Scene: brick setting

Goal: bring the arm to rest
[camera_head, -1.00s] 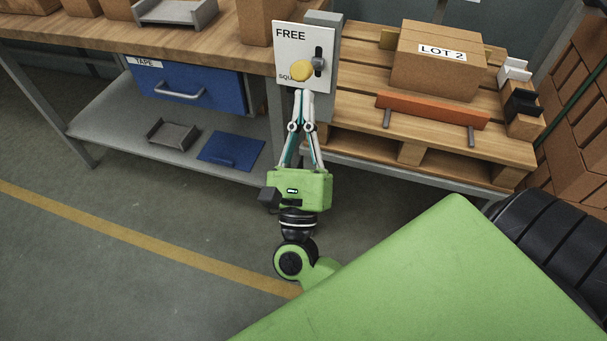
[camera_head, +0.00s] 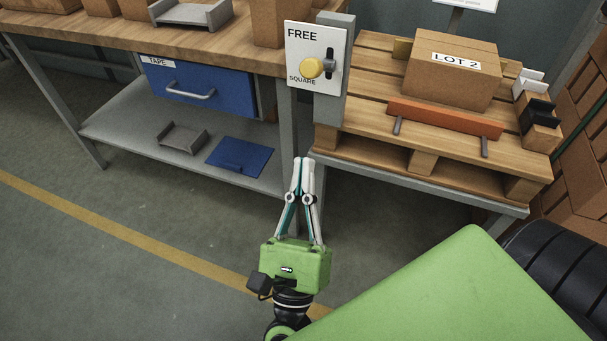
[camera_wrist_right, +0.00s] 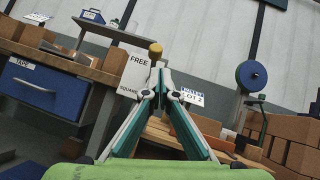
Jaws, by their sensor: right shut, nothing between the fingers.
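My right gripper (camera_head: 303,162) is shut and empty, with its fingertips together. It hangs over the floor in front of the workbench, below and clear of the switch panel. In the right wrist view the gripper (camera_wrist_right: 159,78) points toward the panel. The white panel (camera_head: 303,38) reads FREE at the top and SQUARE lower down, and it is fixed to a grey post. A yellow knob (camera_head: 312,68) sits on the panel, on a lever pointing sideways; it also shows in the right wrist view (camera_wrist_right: 155,48). My left gripper is not in view.
The wooden workbench (camera_head: 120,42) has a blue TAPE drawer (camera_head: 200,88) and a grey lower shelf (camera_head: 110,125). A pallet (camera_head: 375,75) at right carries the LOT 2 box (camera_head: 450,78) and an orange bar (camera_head: 445,119). Open floor (camera_head: 120,270) lies at left.

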